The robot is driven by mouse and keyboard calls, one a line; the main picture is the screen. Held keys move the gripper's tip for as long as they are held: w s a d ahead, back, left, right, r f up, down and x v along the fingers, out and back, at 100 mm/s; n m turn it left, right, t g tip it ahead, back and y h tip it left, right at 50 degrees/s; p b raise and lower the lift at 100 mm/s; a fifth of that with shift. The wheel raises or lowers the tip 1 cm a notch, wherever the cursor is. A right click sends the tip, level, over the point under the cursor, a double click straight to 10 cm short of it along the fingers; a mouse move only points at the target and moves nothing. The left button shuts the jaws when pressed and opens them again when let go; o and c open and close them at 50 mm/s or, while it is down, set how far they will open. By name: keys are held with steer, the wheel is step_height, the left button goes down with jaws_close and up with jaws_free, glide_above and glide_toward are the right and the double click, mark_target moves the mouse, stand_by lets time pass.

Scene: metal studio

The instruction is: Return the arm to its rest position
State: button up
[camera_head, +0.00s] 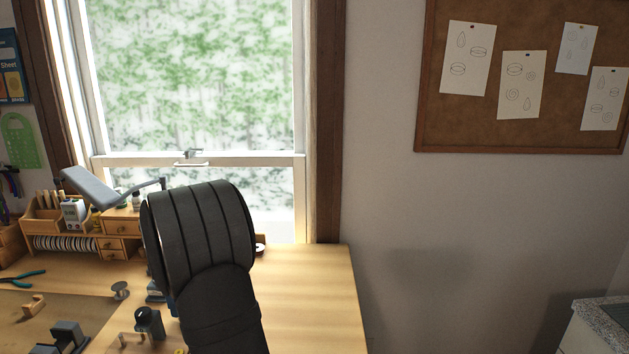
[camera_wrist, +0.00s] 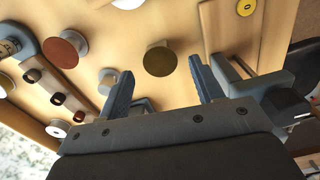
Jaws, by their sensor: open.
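My gripper (camera_wrist: 160,92) shows in the wrist view, its two blue-grey fingers spread wide apart with nothing held between them. Beyond the fingers is the wooden workbench top, with a round dark brown-topped piece (camera_wrist: 160,58) showing between the fingertips. In the head view, my dark arm rises in front of the bench and window, and it hides part of the bench. My gripper's fingers cannot be seen in the head view.
The wooden bench (camera_head: 310,300) is clear at its right side. Pliers (camera_head: 22,278), a small wooden block (camera_head: 33,306) and a wooden organizer (camera_head: 65,222) stand at left. A grey lamp (camera_head: 98,190) reaches near my arm. A pinboard (camera_head: 430,100) hangs at right.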

step_height(320, 180, down, 2)
steer(key=shift+f, duration=0.1)
steer(key=r, duration=0.5)
steer(key=shift+d+r, duration=0.1)
steer(key=shift+d, duration=0.2)
steer(key=d+r, duration=0.7)
steer(key=d, duration=0.4)
steer(key=w+a+m, duration=0.1)
steer(key=w+a, duration=0.1)
steer(key=w, duration=0.8)
steer(key=a+f, duration=0.2)
steer(key=a, duration=0.1)
steer(key=a+f, duration=0.3)
steer(key=a, duration=0.1)
steer(key=a+f, duration=0.2)
steer(key=a, duration=0.2)
steer(key=shift+s+a+f, duration=0.15)
steer(key=shift+s+f, duration=0.05)
steer(key=shift+s, duration=0.05)
step_height(320, 180, down, 2)
steer(key=shift+f, duration=0.55)
